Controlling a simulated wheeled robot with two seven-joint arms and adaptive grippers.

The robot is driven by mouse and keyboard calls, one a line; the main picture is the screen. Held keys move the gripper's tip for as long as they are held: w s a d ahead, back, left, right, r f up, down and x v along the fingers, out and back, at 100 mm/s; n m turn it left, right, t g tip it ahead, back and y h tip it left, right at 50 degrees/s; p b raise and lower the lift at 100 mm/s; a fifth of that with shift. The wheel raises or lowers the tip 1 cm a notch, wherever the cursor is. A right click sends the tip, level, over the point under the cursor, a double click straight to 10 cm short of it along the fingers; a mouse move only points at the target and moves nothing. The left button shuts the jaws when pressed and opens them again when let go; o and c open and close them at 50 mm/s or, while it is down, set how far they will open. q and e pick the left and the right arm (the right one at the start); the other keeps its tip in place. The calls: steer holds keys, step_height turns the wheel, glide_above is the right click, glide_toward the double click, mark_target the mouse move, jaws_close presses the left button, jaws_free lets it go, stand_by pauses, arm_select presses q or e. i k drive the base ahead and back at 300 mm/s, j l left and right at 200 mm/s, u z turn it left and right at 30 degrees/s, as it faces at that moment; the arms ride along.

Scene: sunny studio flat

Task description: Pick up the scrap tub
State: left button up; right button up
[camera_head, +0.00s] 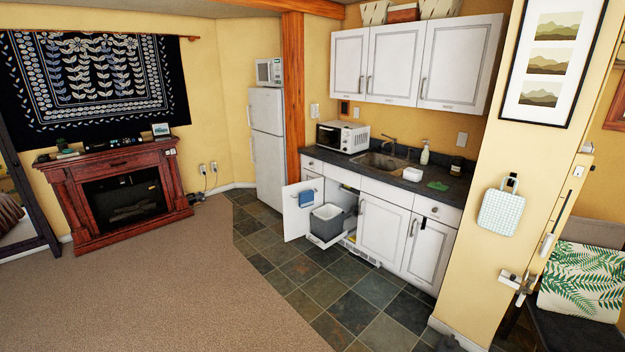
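A small white open tub (412,174) stands on the dark counter just right of the sink (380,163); it looks like the scrap tub, but its contents are too small to make out. A larger grey bin (327,222) sits low in the open cabinet under the counter, with a pale liner or rim at its top. Neither of my grippers is in view, and both the tub and the bin are well away across the room.
The open cabinet door (297,212) juts out over the slate floor (320,285). A green cloth (438,186), a soap bottle (424,154) and a dark jar (457,166) are near the white tub. A yellow wall (480,235) stands at right. The carpet (170,290) is clear.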

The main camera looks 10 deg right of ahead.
mark_target(411, 174)
steer(key=i, duration=0.95)
steer(key=i+z, duration=0.2)
steer(key=i, duration=0.3)
steer(key=i+j+z, duration=0.2)
steer(key=i, duration=0.25)
steer(key=i+j+z, duration=0.2)
steer(key=i+z, duration=0.25)
steer(key=i+j+z, duration=0.25)
steer(key=z, duration=0.15)
steer(key=i+j+z, duration=0.3)
steer(key=z, duration=0.15)
steer(key=i+j+z, duration=0.2)
steer(key=j+z, duration=0.25)
steer(key=j, duration=0.15)
steer(key=i+j+z, duration=0.15)
steer(key=j, duration=0.2)
steer(key=j+z, duration=0.1)
steer(key=j, duration=0.25)
